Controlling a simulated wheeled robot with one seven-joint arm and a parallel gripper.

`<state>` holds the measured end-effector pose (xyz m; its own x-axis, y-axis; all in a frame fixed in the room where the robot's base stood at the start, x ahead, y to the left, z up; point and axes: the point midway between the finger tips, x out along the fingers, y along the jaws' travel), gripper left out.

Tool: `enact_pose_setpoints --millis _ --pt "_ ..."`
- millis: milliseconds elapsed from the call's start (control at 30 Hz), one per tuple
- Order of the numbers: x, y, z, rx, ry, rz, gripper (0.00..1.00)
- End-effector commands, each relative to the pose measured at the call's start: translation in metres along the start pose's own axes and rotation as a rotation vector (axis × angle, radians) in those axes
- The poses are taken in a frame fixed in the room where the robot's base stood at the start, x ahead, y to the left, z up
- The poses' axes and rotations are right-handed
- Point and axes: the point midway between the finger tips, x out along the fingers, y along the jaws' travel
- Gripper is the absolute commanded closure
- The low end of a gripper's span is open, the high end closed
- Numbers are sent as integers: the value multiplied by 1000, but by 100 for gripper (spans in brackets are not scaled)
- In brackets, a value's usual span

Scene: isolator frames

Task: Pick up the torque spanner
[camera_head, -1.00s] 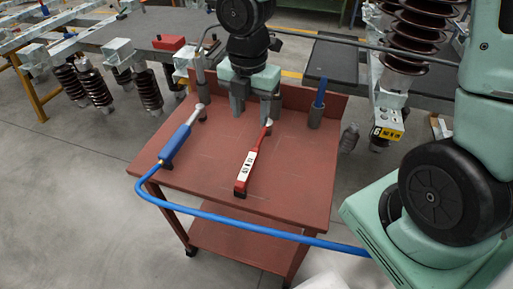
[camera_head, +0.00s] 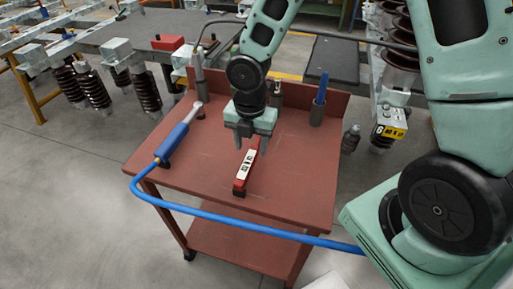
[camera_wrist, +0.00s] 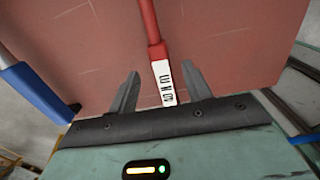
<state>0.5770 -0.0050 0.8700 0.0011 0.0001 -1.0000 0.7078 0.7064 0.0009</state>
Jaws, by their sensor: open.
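The torque spanner, a slim tool with a red shaft and a white labelled handle (camera_head: 244,171), lies on the red cart top (camera_head: 195,180). It also shows in the wrist view (camera_wrist: 164,82), running up between my fingers. My gripper (camera_head: 251,148) is open above the spanner, pointing down. In the wrist view the two fingertips (camera_wrist: 160,71) stand on either side of the spanner, with a gap on both sides. Nothing is held. In the head view my gripper hides the far end of the spanner.
A blue tool (camera_head: 178,138) with a blue hose (camera_head: 215,218) lies left of the spanner; the hose loops around the cart's front. Holders with upright tools (camera_head: 318,107) line the cart's back edge. The cart top right of the spanner is clear.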

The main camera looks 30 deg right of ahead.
Motion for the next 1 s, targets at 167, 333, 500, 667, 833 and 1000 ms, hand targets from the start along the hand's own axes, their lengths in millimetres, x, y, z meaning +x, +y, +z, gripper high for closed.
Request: enact_pose_setpoints --millis 167,333,500,667,833,1000 --pt "27 -2 -7 -5 2 -5 51" --pt "47 -2 -7 -2 3 -2 51" --pt "50 -2 -7 -2 2 -1 51" --pt "49 -2 -7 -1 2 0 59" --pt "49 -2 -6 -1 2 0 100" --pt "48 -1 -6 -1 1 1 100"
